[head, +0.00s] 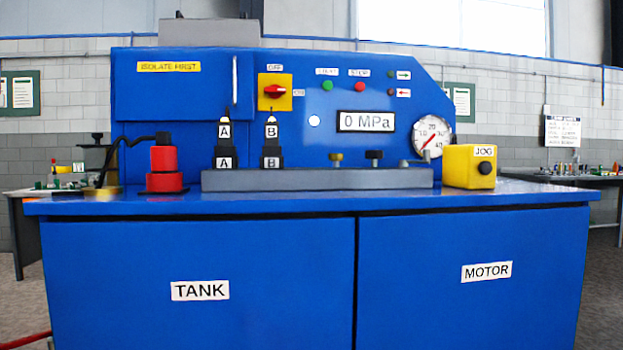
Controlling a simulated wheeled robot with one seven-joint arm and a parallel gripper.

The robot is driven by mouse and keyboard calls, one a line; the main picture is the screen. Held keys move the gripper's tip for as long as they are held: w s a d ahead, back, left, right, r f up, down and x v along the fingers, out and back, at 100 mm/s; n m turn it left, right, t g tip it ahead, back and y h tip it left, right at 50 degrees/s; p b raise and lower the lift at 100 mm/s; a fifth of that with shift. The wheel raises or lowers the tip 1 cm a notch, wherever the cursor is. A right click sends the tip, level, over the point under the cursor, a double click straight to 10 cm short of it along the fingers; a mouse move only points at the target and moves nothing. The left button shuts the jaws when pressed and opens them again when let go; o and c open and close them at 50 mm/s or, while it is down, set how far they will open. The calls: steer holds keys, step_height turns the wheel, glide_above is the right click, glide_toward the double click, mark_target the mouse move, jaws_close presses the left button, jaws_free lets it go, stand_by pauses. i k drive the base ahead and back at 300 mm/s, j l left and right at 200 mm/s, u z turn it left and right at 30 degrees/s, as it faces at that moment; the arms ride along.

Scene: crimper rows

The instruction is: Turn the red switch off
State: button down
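The red switch (275,91) is a small red rotary knob on a yellow square plate (267,102), on the upright blue panel left of centre. A label reading "OFF" (273,68) sits just above the plate. Another small label (299,92) is to its right, and I read it as "ON" only faintly. The knob's handle appears to lie sideways, toward the right label. My gripper is not in view, and nothing covers the switch.
The blue cabinet's top (500,196) juts forward below the panel. On it stand a red cylinder (164,168), two black levers marked A (224,142) and B (271,142), a grey block (320,180) and a yellow JOG box (463,166). The front is free.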

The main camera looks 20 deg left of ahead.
mark_target(275, 92)
steer(key=u, duration=1.25)
